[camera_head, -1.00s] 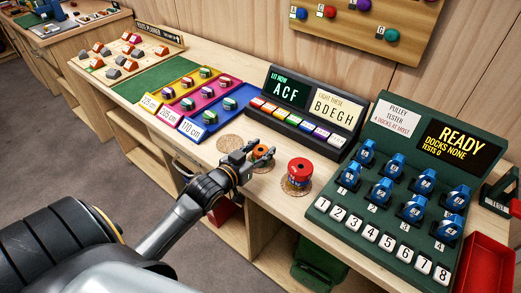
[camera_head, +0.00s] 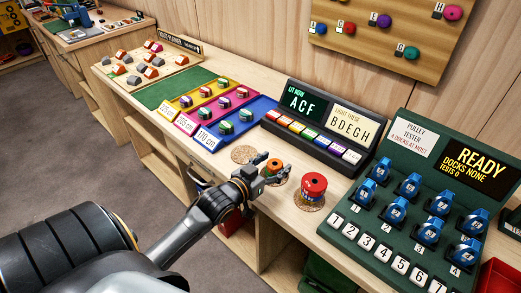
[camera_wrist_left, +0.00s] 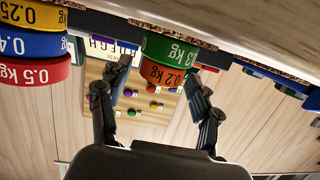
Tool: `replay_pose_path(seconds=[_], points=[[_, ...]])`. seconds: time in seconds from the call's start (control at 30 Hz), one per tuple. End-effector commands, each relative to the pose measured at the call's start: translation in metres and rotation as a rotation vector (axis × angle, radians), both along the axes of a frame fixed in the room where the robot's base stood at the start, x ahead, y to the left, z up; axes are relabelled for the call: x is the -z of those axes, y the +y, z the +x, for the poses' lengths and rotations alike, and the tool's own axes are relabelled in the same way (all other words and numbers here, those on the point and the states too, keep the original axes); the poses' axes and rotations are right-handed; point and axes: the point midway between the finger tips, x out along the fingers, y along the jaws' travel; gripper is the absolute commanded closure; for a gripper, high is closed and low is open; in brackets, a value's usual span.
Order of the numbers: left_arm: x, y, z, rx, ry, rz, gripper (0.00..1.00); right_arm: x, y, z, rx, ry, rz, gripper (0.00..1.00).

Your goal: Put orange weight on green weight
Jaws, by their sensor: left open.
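The orange weight (camera_wrist_left: 165,75), marked 0.2, shows in the upside-down wrist view. It sits directly on the green weight (camera_wrist_left: 170,48), which stands on the bench. The orange weight also shows in the head view (camera_head: 274,165), with the green one hardly visible below it. My left gripper (camera_head: 272,173) is open, with its fingers on either side of the orange weight and gaps showing between them in the wrist view (camera_wrist_left: 160,85). My right gripper is not in view.
A stack of weights with a red one on top (camera_head: 314,184) stands close to the right on a round cork mat. An empty cork mat (camera_head: 243,154) lies to the left. Behind are the letter display (camera_head: 325,115) and the pulley tester (camera_head: 400,200).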

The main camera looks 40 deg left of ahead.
Motion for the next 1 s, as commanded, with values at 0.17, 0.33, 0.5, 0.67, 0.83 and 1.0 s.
replay_pose_path(seconds=[0.17, 0.33, 0.5, 0.67, 0.83, 1.0], points=[[-0.004, 0.0, -0.034, 0.0, 0.004, 0.0, 0.36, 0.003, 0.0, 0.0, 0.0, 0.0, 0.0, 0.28], [-0.011, 0.001, -0.069, 0.001, 0.005, 0.0, 0.36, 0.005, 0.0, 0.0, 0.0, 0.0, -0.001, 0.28], [-0.018, 0.002, -0.094, 0.0, 0.003, -0.001, 0.36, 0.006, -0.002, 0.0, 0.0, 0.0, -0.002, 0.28], [-0.021, 0.002, -0.106, 0.0, 0.0, -0.001, 0.36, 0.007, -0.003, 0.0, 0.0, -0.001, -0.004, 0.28], [-0.022, 0.002, -0.11, 0.0, 0.0, 0.0, 0.36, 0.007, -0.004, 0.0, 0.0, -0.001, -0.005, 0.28], [-0.023, 0.002, -0.109, 0.0, 0.0, 0.0, 0.36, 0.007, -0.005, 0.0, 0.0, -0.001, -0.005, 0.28]])
